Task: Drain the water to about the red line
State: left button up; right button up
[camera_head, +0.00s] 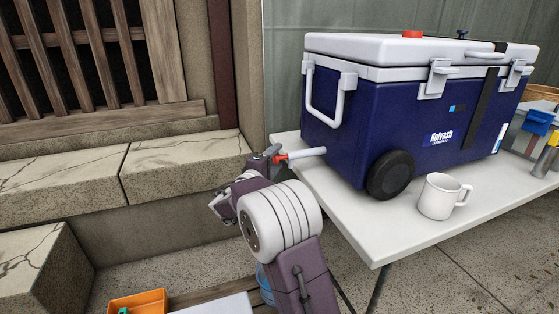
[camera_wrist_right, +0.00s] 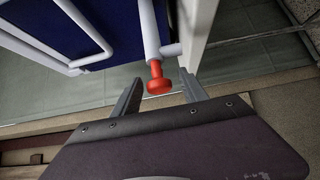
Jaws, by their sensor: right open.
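A blue cooler with a white lid (camera_head: 400,110) stands on a white table. A white drain pipe (camera_head: 307,153) sticks out low from its left end, with a red knob (camera_head: 282,158) at the pipe's tip. My right gripper (camera_head: 271,154) is at the knob. In the right wrist view the red knob (camera_wrist_right: 159,80) sits between the open fingers of my right gripper (camera_wrist_right: 161,84), with gaps on both sides. A blue container (camera_head: 264,284) is partly hidden behind my right arm, below the table edge. No red line or water shows. My left gripper is not in view.
A white mug (camera_head: 440,196) stands on the white table (camera_head: 345,220) in front of the cooler. Metal and blue items (camera_head: 540,125) are at the right. An orange crate (camera_head: 138,302) is at the lower left. Stone blocks (camera_head: 70,181) line the wall.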

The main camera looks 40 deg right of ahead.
jog(key=shift+x, duration=1.4)
grip_shut()
